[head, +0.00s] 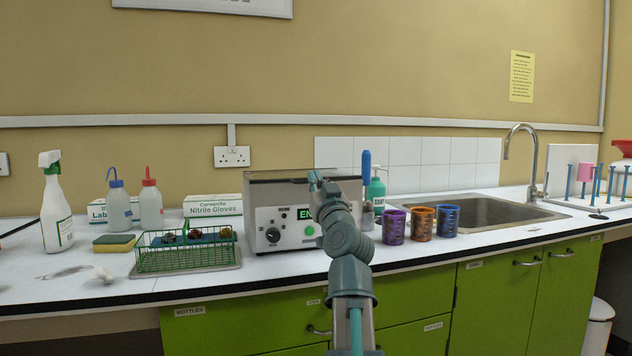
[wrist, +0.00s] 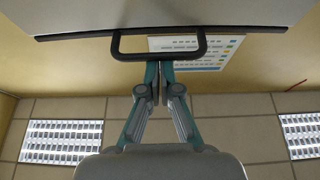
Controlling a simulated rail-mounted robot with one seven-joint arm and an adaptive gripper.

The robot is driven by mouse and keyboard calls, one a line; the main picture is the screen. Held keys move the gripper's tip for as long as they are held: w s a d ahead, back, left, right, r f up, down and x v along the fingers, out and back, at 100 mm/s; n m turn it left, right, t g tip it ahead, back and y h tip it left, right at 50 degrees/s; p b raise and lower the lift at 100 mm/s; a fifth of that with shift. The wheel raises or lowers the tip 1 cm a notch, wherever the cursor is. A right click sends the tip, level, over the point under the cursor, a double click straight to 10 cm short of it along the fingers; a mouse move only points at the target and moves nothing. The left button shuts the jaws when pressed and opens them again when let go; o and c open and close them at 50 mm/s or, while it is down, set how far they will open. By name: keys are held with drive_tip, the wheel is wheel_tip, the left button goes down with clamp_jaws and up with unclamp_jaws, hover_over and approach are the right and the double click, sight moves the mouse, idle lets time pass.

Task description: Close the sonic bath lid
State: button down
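The sonic bath (head: 290,220) is a grey metal box on the worktop, with a dial, a green display and a green button on its front. My gripper (head: 315,178) is at the bath's upper front edge in the head view, and my arm covers part of its right side. In the wrist view a pale panel with a black edge, seemingly the lid (wrist: 165,14), carries a black bar handle (wrist: 160,57). My gripper's fingers (wrist: 160,68) are together at the middle of this handle. I cannot tell whether they grip or only touch it. The lid's angle is unclear in the head view.
A green wire rack (head: 187,252) stands left of the bath, with a sponge (head: 114,243) and bottles beyond. Purple, orange and blue beakers (head: 422,223) and a green pump bottle (head: 376,187) stand to the right, before the sink (head: 480,212).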

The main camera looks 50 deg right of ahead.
drive_tip(key=shift+f, duration=0.25)
